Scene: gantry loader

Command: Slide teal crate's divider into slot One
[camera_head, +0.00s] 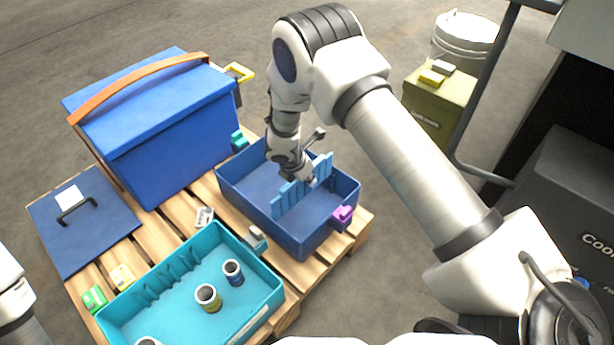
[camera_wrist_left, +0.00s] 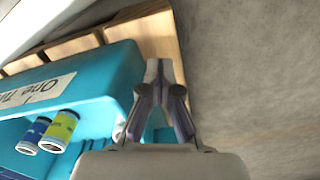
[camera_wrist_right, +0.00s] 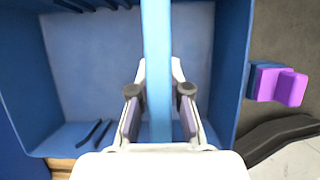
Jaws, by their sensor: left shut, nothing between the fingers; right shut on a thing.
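The light blue divider (camera_head: 285,200) stands upright inside the blue crate (camera_head: 345,205). My right gripper (camera_head: 308,178) is shut on its upper edge; the right wrist view shows the divider (camera_wrist_right: 157,60) between the fingers. The teal crate (camera_head: 268,292) sits in front, with slot ribs (camera_head: 165,280) along its inner wall and several cans inside. A label reading "One" (camera_wrist_left: 38,90) shows upside down on its rim in the left wrist view. My left gripper (camera_wrist_left: 160,95) is shut and empty beside the crate's outer wall; its fingers are outside the head view.
Both crates stand on a wooden pallet (camera_head: 295,270). A large blue cooler box (camera_head: 150,110) with an orange strap and a dark blue lid (camera_head: 80,225) are at the left. Purple clip (camera_head: 342,213) is on the blue crate's side. An olive box (camera_head: 440,100) stands behind.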

